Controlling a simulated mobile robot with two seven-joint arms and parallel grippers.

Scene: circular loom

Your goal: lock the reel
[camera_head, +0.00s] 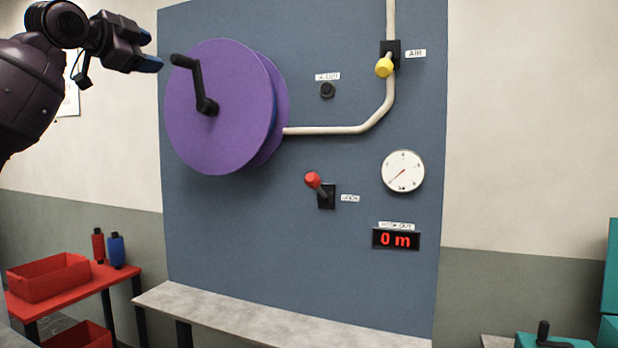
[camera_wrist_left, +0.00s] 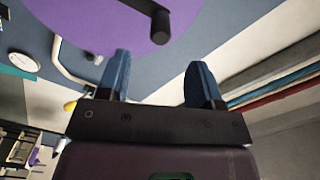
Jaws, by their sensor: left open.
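The purple reel (camera_head: 222,140) with its black crank (camera_head: 201,85) is on the upper left of the blue-grey panel. In the left wrist view the reel (camera_wrist_left: 95,22) and the end of the crank (camera_wrist_left: 158,22) fill the top. A lever with a red knob (camera_head: 313,180) sits right of and below the reel, tilted up-left, beside a small label that seems to read LOCK. My left gripper (camera_head: 153,52) is open and empty, up and left of the reel, near the crank's handle end. Its blue fingers (camera_wrist_left: 158,68) stand apart in the left wrist view. My right gripper is not shown.
A pale pipe (camera_head: 340,130) runs from the reel up past a yellow valve knob (camera_head: 384,67). A dial gauge (camera_head: 402,171) and a red display (camera_head: 396,239) reading 0 m are on the right. A grey ledge (camera_head: 230,318) runs below; a red bin (camera_head: 48,278) stands left.

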